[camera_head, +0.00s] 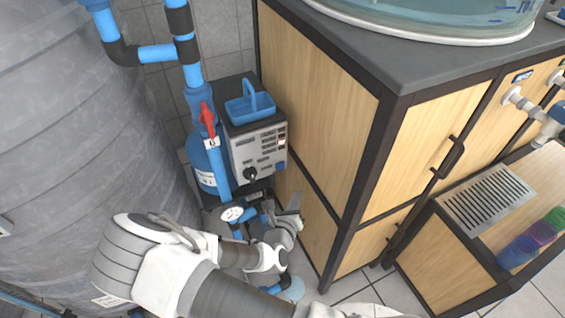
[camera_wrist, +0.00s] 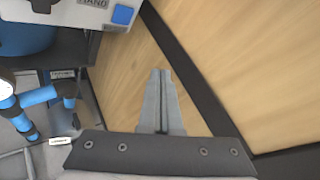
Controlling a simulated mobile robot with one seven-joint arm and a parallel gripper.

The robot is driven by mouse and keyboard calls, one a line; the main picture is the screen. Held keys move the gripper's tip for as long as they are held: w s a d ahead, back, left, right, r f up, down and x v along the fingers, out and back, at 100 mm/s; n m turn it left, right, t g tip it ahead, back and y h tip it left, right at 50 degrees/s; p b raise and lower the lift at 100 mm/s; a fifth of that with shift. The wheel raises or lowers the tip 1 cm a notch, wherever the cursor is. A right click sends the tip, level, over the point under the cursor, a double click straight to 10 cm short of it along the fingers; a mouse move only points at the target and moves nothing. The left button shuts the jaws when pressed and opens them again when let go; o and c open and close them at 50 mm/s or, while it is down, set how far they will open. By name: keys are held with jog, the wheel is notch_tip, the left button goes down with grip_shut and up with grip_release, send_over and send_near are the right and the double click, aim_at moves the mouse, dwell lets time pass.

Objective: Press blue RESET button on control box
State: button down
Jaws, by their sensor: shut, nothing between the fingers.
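The control box (camera_head: 258,152) is a grey-white panel with small buttons, displays and a black knob, standing between the big grey tank and the wooden cabinet. Its lower edge shows at the top left of the wrist view (camera_wrist: 70,12). A square blue button (camera_wrist: 123,15) sits at that panel's lower right corner; in the head view a small blue spot (camera_head: 280,165) shows there. I cannot read a RESET label. My gripper (camera_head: 294,200) is shut and empty, below and slightly right of the panel. In the wrist view my fingertips (camera_wrist: 161,72) are together, apart from the button.
The wooden cabinet side (camera_head: 318,90) stands close to the right of my gripper. Blue pipes with a red-handled valve (camera_head: 207,118) and a pressure gauge (camera_head: 232,213) are at the left. The grey tank (camera_head: 80,130) fills the far left. A blue basket (camera_head: 250,107) sits on top of the box.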

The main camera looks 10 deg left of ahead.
aim_at(280, 166)
dwell(0.3)
jog(key=w+a+b, duration=0.3)
jog(key=w+a, duration=0.2)
jog(key=w, duration=0.2)
jog(key=shift+a, duration=0.15)
jog(key=shift+w+a, duration=0.1)
dwell(2.1)
jog(key=shift+w+a, duration=0.15)
jog(key=shift+w, duration=0.1)
jog(key=shift+w+a, duration=0.25)
jog(key=shift+w, duration=0.05)
dwell(0.9)
jog(key=shift+r+p, duration=0.1)
jog(key=shift+p, duration=0.25)
jog(key=shift+s+d+p, duration=0.5)
jog(key=shift+s+p, duration=0.05)
jog(key=shift+s, duration=0.1)
